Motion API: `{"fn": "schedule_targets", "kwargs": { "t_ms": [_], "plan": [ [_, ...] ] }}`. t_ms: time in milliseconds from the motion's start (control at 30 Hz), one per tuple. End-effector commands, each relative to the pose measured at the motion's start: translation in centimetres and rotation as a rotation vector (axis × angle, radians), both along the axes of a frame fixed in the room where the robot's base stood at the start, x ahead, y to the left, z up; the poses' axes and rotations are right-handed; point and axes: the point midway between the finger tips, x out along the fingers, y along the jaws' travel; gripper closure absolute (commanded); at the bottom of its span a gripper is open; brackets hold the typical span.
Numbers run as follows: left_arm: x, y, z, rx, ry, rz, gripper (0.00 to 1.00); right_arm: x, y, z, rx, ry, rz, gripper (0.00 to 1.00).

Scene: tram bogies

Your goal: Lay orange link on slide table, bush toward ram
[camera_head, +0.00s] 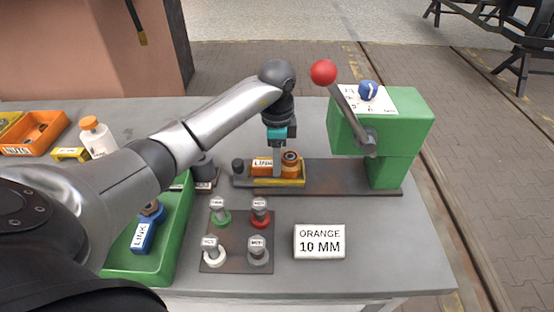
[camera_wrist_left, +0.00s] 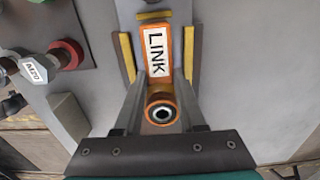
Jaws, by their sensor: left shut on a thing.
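The orange link (camera_head: 263,163) lies in the yellow-edged slide table (camera_head: 280,184) on the dark rail of the green press (camera_head: 385,130). Its round bush end (camera_head: 291,158) points right, toward the press. In the left wrist view the link (camera_wrist_left: 157,75) sits lengthwise between the yellow side strips, its bush (camera_wrist_left: 161,110) nearest the gripper. My left gripper (camera_head: 278,174) comes down from above and is shut on the link, with a finger on each side of it. Whether the link rests fully on the table is hard to tell. My right gripper is not in view.
A red-knobbed lever (camera_head: 324,73) rises from the press, right of my left wrist. A plate (camera_head: 236,238) with several labelled pieces and a sign (camera_head: 320,241) reading "ORANGE 10 MM" stand in front. A green tray (camera_head: 178,230) with a blue link (camera_head: 144,235) is at left.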

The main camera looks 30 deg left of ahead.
Motion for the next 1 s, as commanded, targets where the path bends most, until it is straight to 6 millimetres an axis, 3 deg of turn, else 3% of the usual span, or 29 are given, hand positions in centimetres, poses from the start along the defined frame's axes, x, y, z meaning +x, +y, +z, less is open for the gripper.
{"fn": "schedule_targets", "kwargs": {
  "t_ms": [267, 300, 567, 767, 1000],
  "plan": [
    [0.1, 0.0, 0.0, 0.000, -0.004, 0.000, 1.00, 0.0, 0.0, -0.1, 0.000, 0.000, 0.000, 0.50],
    [0.0, 0.0, -0.2, 0.001, -0.001, 0.000, 0.59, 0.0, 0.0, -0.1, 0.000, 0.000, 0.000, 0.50],
    [0.0, 0.0, -0.2, 0.000, 0.000, 0.000, 0.30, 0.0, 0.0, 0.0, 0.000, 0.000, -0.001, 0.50],
    [0.1, 0.0, 1.0, 0.000, -0.004, -0.001, 0.30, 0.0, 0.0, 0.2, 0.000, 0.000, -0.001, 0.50],
    [0.2, 0.0, 5.9, 0.000, -0.007, -0.001, 0.30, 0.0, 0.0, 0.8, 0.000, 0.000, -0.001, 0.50]
  ]
}}
